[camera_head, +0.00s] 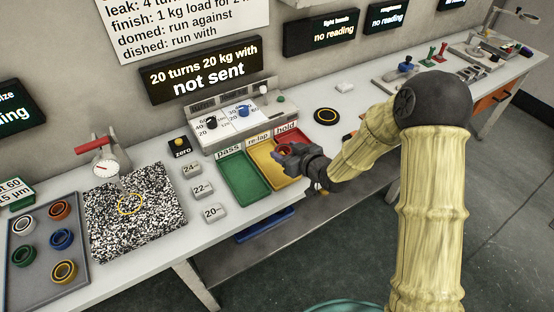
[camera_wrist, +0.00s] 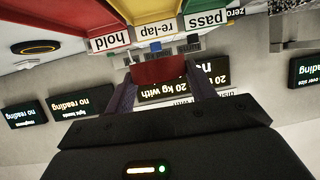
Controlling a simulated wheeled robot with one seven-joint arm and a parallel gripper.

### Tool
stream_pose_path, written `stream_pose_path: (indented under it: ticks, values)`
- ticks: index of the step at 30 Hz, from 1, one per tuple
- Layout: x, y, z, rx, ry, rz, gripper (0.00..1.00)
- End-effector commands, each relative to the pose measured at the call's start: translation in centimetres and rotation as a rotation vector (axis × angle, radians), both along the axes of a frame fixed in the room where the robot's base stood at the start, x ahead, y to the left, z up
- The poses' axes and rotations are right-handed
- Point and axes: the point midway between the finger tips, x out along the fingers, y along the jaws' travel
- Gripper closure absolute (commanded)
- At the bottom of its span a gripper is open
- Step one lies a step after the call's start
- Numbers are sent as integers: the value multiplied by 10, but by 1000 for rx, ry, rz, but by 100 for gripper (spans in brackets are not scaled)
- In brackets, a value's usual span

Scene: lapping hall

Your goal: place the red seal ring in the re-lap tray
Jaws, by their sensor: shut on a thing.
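The red seal ring (camera_wrist: 160,72) is between the fingers of my gripper (camera_wrist: 158,88) in the wrist view, seen edge-on as a red band. In the head view my gripper (camera_head: 283,153) is above the trays, near the border of the yellow and red ones, with a little of the ring showing at its tip. The re-lap tray (camera_head: 256,160) is the yellow middle one, partly hidden behind my gripper; it also shows in the wrist view (camera_wrist: 152,9). The ring looks held above the trays; its exact height is hard to tell.
The green pass tray (camera_head: 243,182) lies left of the yellow tray, and the red hold tray (camera_head: 296,138) lies right. Weight blocks (camera_head: 203,190) stand left of the trays. A grey tray (camera_head: 48,285) with several rings is at far left. A console (camera_head: 232,128) stands behind.

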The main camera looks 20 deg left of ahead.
Motion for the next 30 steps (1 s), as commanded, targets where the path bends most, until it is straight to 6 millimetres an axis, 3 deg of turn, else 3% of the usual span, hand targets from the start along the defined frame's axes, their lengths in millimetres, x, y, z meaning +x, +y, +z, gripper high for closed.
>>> stream_pose_path:
  ticks: [11, 22, 30]
  values:
    - [-5, 8, 1, 1, 1, 21, 69]
    - [-3, 4, -51, 1, 2, 13, 69]
    - [-2, 4, -56, 2, 0, 13, 69]
